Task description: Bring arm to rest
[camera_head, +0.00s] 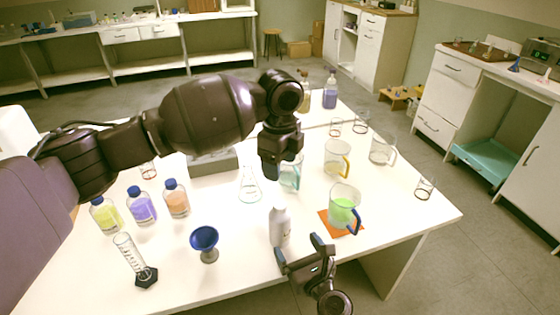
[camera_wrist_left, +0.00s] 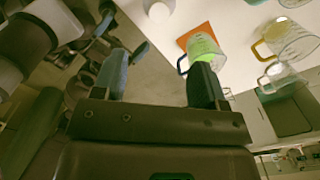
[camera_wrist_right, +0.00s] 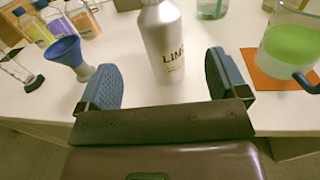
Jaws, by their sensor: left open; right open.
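My left arm reaches across the upper middle of the head view, and its gripper (camera_head: 277,172) hangs above the table. In the left wrist view the left gripper (camera_wrist_left: 160,78) is open with nothing between its fingers. My right gripper (camera_head: 300,251) is at the front table edge, by a silver bottle (camera_head: 279,227). In the right wrist view the right gripper (camera_wrist_right: 165,82) is open, and the upright bottle (camera_wrist_right: 163,45), lettered "LIM", stands just ahead of the gap between its fingers. I see no finger touching it.
A beaker of green liquid (camera_head: 342,208) stands on an orange mat (camera_head: 325,222) right of the bottle. A blue funnel (camera_head: 204,240), a graduated cylinder (camera_head: 128,255) and capped bottles (camera_head: 143,208) stand left. A flask (camera_head: 249,187) and more beakers (camera_head: 337,160) stand behind.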

